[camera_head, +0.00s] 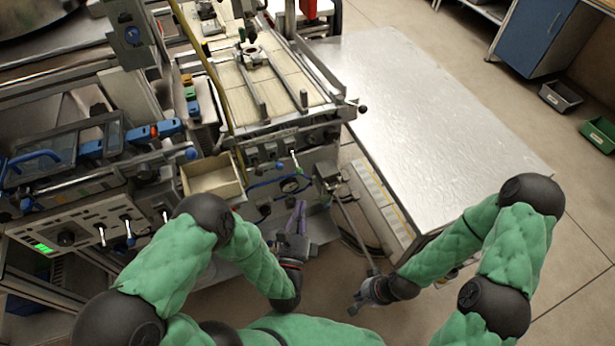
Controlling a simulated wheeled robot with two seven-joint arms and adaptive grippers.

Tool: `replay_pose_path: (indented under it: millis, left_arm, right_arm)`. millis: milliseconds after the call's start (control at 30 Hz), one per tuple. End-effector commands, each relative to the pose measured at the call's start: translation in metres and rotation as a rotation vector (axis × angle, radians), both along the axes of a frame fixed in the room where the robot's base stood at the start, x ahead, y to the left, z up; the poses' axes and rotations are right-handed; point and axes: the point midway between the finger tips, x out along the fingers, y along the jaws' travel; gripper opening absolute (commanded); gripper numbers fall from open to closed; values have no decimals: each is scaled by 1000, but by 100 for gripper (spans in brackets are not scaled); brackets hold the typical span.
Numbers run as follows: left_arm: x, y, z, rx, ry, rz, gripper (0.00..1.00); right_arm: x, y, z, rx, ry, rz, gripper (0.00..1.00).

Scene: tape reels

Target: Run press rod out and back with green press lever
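The fingers of both are too small to read.
A bare metal table (430,110) stands to the right of the machine. An open beige box (212,178) sits left of the lever panel. A control box (85,232) with several levers is at the left. Grey (560,96) and green (598,134) bins lie on the floor far right.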

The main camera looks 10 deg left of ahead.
Motion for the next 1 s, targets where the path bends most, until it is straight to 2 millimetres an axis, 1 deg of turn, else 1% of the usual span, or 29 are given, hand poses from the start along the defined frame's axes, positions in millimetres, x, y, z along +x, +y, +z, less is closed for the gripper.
replay_pose_path:
  millis: [133,233,367,600,700,867,1000]
  left_arm:
    - [2,0,0,-1,0,0,0]
    - [10,1,2,-1,-2,0,0]
    - [28,1,6,-2,-4,0,0]
    - [68,3,13,-2,-3,1,0]
    - [81,4,15,-2,-1,-1,0]
    - [94,4,18,-2,1,-1,0]
    - [98,4,20,-2,1,-1,0]
  right_arm:
    - [0,0,0,0,0,0,0]
    - [0,0,-2,0,0,0,0]
    - [0,0,-5,0,0,0,0]
    - [0,0,-15,0,0,0,0]
    - [0,0,-18,0,0,0,0]
    - [0,0,-20,0,0,0,0]
    - [0,0,-21,0,0,0,0]
